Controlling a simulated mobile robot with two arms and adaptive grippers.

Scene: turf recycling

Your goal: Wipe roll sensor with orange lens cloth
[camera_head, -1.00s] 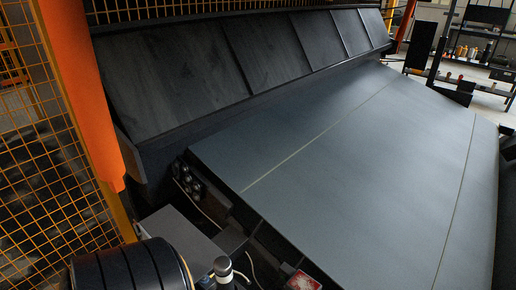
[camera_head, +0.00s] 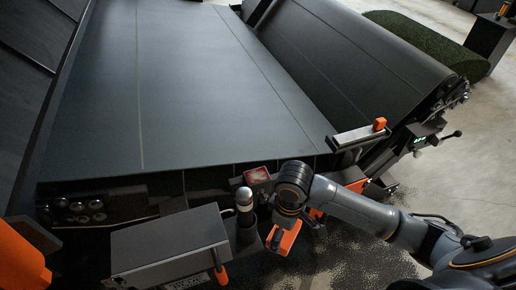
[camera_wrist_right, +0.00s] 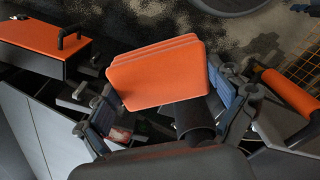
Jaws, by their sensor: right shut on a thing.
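My right gripper (camera_wrist_right: 165,105) is shut on the orange lens cloth (camera_wrist_right: 155,75), a flat folded pad of layers between its blue-padded fingers. In the head view my right arm reaches in from the right, and the gripper (camera_head: 284,222) points down with the orange cloth (camera_head: 284,241) below the wrist. A small box with a red window (camera_head: 258,174) sits just behind it; the red window also shows in the wrist view (camera_wrist_right: 120,133). A bracket with an orange block (camera_head: 380,124) stands beside the large dark roll (camera_head: 360,60). I cannot tell which is the roll sensor. My left gripper is out of view.
A grey box (camera_head: 170,246) with an orange handle and a dark post with a silver top (camera_head: 244,200) stand close left of the gripper. The belt (camera_head: 190,80) lies behind. A green turf roll (camera_head: 430,45) is at the back right. Open floor lies right.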

